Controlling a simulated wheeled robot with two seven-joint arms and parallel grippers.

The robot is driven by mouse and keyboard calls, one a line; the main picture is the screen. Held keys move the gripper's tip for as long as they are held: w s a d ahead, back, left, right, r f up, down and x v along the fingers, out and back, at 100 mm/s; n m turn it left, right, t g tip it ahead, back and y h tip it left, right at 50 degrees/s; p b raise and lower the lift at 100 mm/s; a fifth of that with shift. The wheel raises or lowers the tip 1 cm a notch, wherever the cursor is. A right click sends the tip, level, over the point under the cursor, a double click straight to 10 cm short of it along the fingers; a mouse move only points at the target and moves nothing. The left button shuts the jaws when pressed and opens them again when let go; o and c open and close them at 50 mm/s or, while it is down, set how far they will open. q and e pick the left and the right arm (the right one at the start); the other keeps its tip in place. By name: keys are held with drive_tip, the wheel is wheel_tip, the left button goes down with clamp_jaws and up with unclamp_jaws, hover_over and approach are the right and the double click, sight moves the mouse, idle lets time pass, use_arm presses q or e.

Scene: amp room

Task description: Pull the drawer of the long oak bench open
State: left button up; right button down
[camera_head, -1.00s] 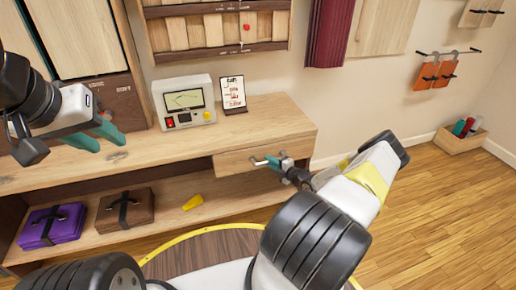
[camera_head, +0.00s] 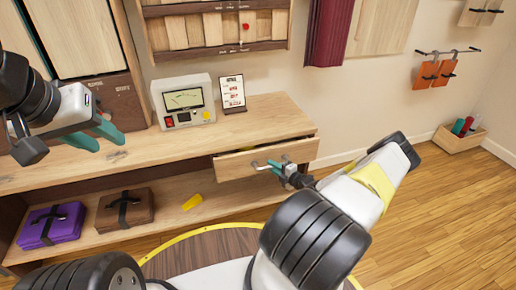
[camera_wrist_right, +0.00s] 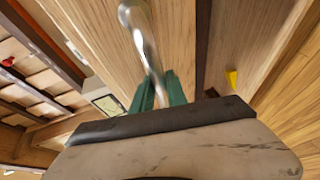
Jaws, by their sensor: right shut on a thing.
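The long oak bench (camera_head: 90,168) runs along the wall, with its drawer (camera_head: 235,168) at the right end under the top. The drawer is part way out, and a dark gap shows above its front. My right gripper (camera_head: 282,167) is shut on the metal bar handle (camera_head: 262,165) of the drawer. In the right wrist view the green fingers (camera_wrist_right: 160,92) close around the handle (camera_wrist_right: 143,35). My left gripper (camera_head: 112,138) hangs over the left part of the bench top, empty, with its green fingers apart.
A meter box (camera_head: 184,100) and a small card stand (camera_head: 232,93) stand on the bench top. The lower shelf holds a purple case (camera_head: 52,225), a brown case (camera_head: 125,208) and a yellow object (camera_head: 192,202). A wooden box (camera_head: 460,138) sits on the floor at right.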

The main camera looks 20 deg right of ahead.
drive_tip(key=s, duration=2.2)
drive_tip(key=c, duration=1.3)
unclamp_jaws()
drive_tip(key=v, duration=0.8)
drive_tip(key=shift+w, duration=0.1)
